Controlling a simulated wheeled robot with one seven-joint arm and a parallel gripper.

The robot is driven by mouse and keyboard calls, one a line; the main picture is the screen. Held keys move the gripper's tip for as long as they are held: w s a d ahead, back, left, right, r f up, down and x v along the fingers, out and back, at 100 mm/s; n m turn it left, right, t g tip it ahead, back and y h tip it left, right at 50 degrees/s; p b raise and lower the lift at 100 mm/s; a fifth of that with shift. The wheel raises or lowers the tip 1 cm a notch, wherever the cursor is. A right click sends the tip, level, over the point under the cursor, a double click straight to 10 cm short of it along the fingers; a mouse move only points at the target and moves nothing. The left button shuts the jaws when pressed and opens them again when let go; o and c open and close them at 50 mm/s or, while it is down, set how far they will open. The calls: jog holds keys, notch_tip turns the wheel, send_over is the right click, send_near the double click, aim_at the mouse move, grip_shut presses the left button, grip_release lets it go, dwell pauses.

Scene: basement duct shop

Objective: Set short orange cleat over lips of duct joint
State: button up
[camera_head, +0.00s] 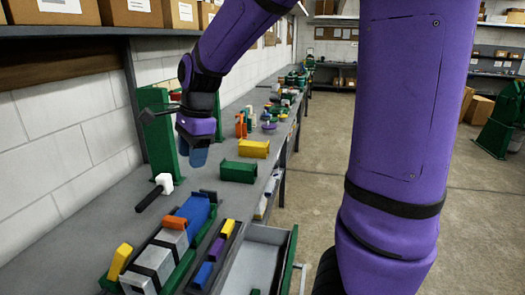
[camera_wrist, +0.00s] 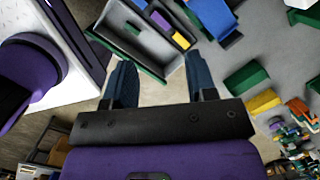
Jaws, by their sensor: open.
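A short orange cleat (camera_head: 176,222) lies across the top of the duct joint, where a grey duct (camera_head: 172,238) meets a blue duct (camera_head: 194,210) in a green cradle. I cannot tell whether it sits fully over the lips. My gripper (camera_head: 193,157), with blue fingers, hangs above the bench beyond the joint, clear of the cleat. In the wrist view its fingers (camera_wrist: 160,78) are spread with nothing between them. The blue duct (camera_wrist: 212,18) shows at the top there; I cannot make out the cleat in that view.
A rack with yellow, purple and blue pieces (camera_head: 228,229) and a grey tray with green walls (camera_head: 287,262) stand right of the joint. A yellow piece (camera_head: 122,260) stands at its left. Behind are a white-headed hammer (camera_head: 163,183), a green block (camera_head: 238,172) and a yellow block (camera_head: 254,148).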

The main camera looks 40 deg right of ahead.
jog(key=s+d+r+n+t+h, duration=0.1)
jog(key=s+r+n+t, duration=0.1)
jog(key=s+n, duration=0.7)
jog(key=s+d+r+n+t+h, duration=0.1)
jog(key=s+r+n, duration=0.3)
jog(key=s+n, duration=0.5)
jog(key=s+t, duration=0.1)
jog(key=s, duration=0.2)
jog(key=shift+d+r+n, duration=0.3)
jog(key=shift+d, duration=0.1)
